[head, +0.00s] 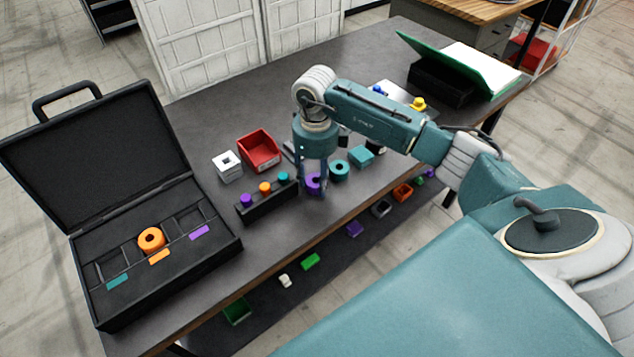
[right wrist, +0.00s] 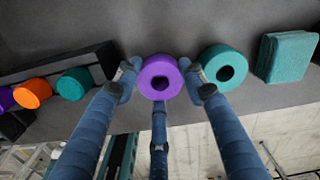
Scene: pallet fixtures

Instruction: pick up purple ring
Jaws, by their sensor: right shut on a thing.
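The purple ring (head: 313,182) is near the table's front edge in the head view, partly hidden by my right gripper (head: 314,186). In the right wrist view the purple ring (right wrist: 160,77) sits between the fingertips of my right gripper (right wrist: 160,84), which is shut on it. I cannot tell whether the ring still touches the table. My left gripper is not in view.
A teal ring (head: 339,170) lies close to the right of the gripper, with a teal block (head: 361,156) beyond it. A black rack (head: 266,205) with coloured pegs stands to the left. A red bin (head: 260,150), white block (head: 227,166) and open black case (head: 190,258) are farther left.

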